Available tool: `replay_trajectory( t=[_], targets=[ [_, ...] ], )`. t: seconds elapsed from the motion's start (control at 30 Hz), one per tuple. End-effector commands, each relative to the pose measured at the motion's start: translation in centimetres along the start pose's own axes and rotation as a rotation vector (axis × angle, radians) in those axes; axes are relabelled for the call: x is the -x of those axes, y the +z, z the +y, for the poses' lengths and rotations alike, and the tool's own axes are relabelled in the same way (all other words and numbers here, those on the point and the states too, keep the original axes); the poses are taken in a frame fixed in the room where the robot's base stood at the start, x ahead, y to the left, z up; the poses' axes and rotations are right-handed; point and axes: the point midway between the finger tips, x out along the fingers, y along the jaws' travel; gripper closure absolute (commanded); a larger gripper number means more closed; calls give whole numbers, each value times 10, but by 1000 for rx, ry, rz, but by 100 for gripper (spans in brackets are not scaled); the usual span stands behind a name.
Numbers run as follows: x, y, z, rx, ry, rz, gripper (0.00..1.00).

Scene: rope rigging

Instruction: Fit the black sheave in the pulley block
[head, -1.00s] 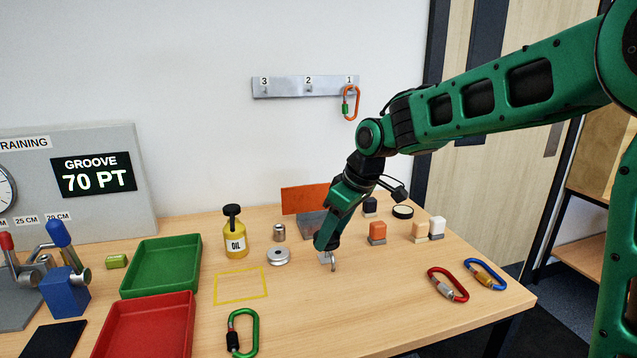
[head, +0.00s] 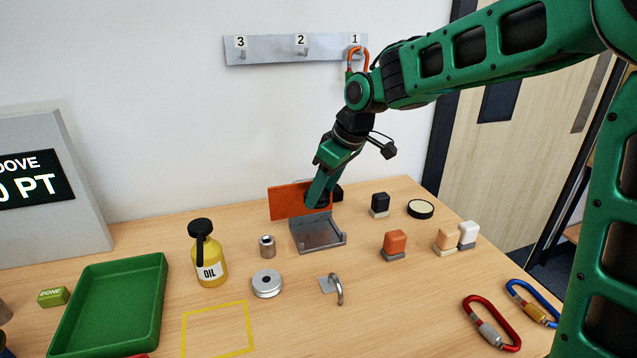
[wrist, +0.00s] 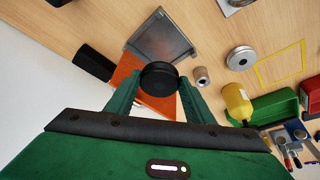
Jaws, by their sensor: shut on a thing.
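The black sheave (wrist: 160,76) is a dark round disc between my fingertips in the wrist view. My gripper (wrist: 159,82) is shut on it. In the head view my gripper (head: 318,203) is above the back of the pulley block, in front of its orange plate. The pulley block shows as a grey metal tray-like body (head: 320,238) with an upright orange plate (head: 284,203) at its back. It also shows in the wrist view (wrist: 165,36), beyond the sheave. Whether the sheave touches the block is unclear. The gripper hides part of the orange plate.
A small steel cylinder (head: 267,246), a silver disc (head: 267,284) and a yellow oil bottle (head: 208,257) stand left of the block. A bent metal hook (head: 337,289) stands in front. Coloured blocks (head: 395,245) stand to the right. A black object (wrist: 95,62) stands beside the orange plate.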

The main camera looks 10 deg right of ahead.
Motion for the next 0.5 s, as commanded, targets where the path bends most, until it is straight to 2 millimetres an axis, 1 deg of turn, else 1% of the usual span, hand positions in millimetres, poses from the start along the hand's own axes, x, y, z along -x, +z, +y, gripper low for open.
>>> replay_trajectory(
  t=[0.17, 0.5],
  targets=[
    [-7, 2, -1, 1, -1, 0, 80],
    [-38, 14, -3, 3, -3, -2, 80]
  ],
)
